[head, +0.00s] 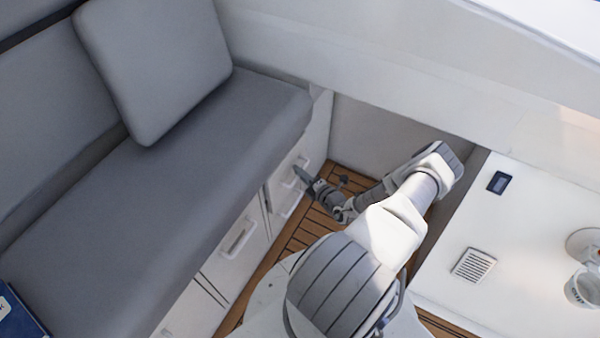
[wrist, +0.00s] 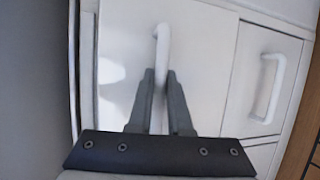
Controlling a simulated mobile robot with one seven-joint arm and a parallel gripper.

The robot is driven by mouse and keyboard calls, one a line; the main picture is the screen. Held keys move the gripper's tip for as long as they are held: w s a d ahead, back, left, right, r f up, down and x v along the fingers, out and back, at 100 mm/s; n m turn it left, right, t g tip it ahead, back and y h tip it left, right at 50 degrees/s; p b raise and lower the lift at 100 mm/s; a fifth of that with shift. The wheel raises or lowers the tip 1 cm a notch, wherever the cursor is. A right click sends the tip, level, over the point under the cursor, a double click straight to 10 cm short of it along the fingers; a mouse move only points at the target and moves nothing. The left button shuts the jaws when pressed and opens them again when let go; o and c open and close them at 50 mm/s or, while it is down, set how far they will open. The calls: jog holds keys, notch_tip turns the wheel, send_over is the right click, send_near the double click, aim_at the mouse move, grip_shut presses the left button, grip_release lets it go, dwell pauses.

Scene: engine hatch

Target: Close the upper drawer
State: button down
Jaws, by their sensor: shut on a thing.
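The upper drawer (wrist: 207,65) has a white front under the grey bench seat. In the wrist view its front fills the middle, with a pale bar handle (wrist: 162,42). My gripper (wrist: 160,76) has its two dark fingers on either side of this handle and is shut on it; the handle's far end shows beyond the fingertips. In the head view my gripper (head: 303,175) is at the drawer fronts below the seat's far end, and my arm reaches there from the lower right. How far the drawer stands out is hard to tell.
A lower drawer with its own handle (wrist: 266,88) lies beside the upper one, near the wooden floor (head: 300,238). Another handled front (head: 238,238) is nearer along the bench (head: 170,210). A white counter (head: 530,225) with a mug (head: 583,288) stands at the right.

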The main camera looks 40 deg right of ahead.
aim_at(291, 167)
dwell(0.7)
jog(key=shift+w+a, duration=0.3)
jog(key=shift+w, duration=0.4)
jog(key=shift+w+a, duration=0.25)
jog(key=shift+w, duration=0.4)
jog(key=c, duration=0.8)
grip_release()
jog(key=shift+c, duration=0.2)
jog(key=shift+r, duration=0.1)
jog(key=s+r+p, duration=0.3)
jog(key=s+p, duration=0.1)
jog(key=s, duration=1.3)
jog(key=shift+s, duration=0.1)
